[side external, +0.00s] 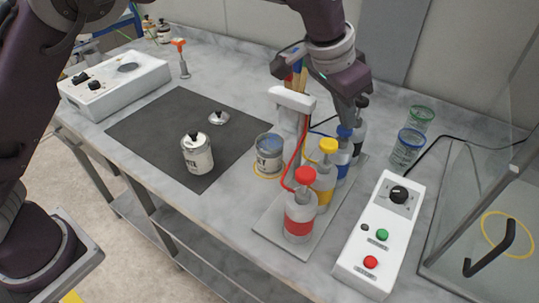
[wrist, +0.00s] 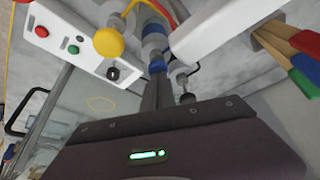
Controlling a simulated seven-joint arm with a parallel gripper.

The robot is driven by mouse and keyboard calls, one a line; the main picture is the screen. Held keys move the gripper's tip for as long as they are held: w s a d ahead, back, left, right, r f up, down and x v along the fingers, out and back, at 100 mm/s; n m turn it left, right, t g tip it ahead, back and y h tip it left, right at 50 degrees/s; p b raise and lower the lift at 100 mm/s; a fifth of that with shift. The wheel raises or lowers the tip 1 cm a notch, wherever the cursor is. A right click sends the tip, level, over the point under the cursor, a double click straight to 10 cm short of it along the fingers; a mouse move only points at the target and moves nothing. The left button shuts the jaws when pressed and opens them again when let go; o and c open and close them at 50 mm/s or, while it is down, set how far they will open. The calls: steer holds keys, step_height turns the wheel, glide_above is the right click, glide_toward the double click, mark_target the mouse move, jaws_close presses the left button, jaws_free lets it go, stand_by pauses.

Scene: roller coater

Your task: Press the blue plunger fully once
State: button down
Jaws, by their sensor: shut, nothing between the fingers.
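The blue plunger (side external: 344,132) tops a white bottle with a blue band (side external: 342,172) in the row of bottles. My gripper (side external: 352,122) is shut and empty, pointing down, its fingertips right at the top of the blue plunger. I cannot tell whether they touch it or are just above. In the wrist view, the shut fingers (wrist: 157,85) reach up toward the blue parts (wrist: 156,60) of that bottle, partly covering them.
A white dispenser head (side external: 292,100) with hoses is close on the left. A control box (side external: 383,232) lies right, and an open can (side external: 269,155) left.

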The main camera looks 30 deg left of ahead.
steer(key=shift+r, duration=1.7)
steer(key=s+a+r+n, duration=0.2)
steer(key=a+r, duration=0.5)
steer(key=r, duration=0.3)
steer(key=s+a+r+n, duration=0.2)
steer(key=s+a+r, duration=0.1)
steer(key=s+a, duration=0.75)
steer(key=s+a+f, duration=0.2)
steer(key=s+f, duration=0.1)
steer(key=s, duration=0.4)
steer(key=s+a+f+n+t+y, duration=0.1)
steer(key=s+a+f, duration=0.2)
steer(key=s, duration=0.4)
steer(key=s+a+f+n+y, duration=0.1)
steer(key=s+a+f, duration=0.2)
steer(key=s, duration=0.4)
steer(key=shift+f+t, duration=0.3)
steer(key=shift+f, duration=0.25)
